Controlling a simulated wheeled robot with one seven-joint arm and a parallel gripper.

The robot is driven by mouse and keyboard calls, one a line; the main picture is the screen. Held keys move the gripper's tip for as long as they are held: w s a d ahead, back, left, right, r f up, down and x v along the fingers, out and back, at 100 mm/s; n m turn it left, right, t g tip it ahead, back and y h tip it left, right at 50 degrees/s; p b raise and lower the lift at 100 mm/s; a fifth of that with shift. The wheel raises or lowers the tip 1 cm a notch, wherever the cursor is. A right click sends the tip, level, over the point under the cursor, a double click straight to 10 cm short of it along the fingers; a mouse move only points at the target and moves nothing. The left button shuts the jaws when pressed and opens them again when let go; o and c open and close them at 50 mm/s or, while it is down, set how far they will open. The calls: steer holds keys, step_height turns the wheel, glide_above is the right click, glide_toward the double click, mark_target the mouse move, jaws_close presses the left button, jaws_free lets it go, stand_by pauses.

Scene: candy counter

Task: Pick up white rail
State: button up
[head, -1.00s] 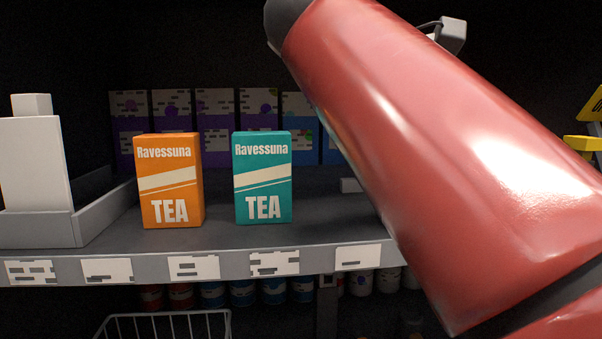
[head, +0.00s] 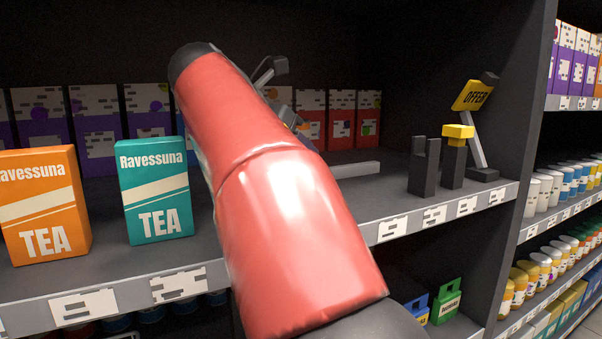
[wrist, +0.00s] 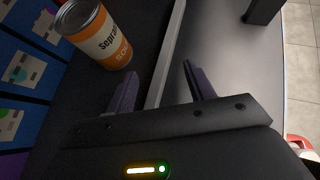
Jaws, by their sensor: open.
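The white rail (head: 355,169) is a long, pale, low bar lying on the dark shelf, to the right of my red arm in the head view. Its left end is hidden behind the arm. In the wrist view the rail (wrist: 169,60) runs lengthwise from the top edge down to between my fingers. My gripper (wrist: 161,72) is open, with one purple-grey finger on each side of the rail's line. I cannot tell how high the fingers are above the rail. In the head view my gripper is mostly hidden behind the arm.
An orange-and-white can (wrist: 97,35) stands left of the rail. An orange tea box (head: 45,205) and a teal tea box (head: 155,190) stand left of my arm.

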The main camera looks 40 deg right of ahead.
steer(key=x, duration=0.2)
steer(key=b+x, duration=0.1)
steer(key=x, duration=0.4)
steer(key=shift+s+f, duration=0.3)
steer(key=shift+f, duration=0.2)
jaws_close()
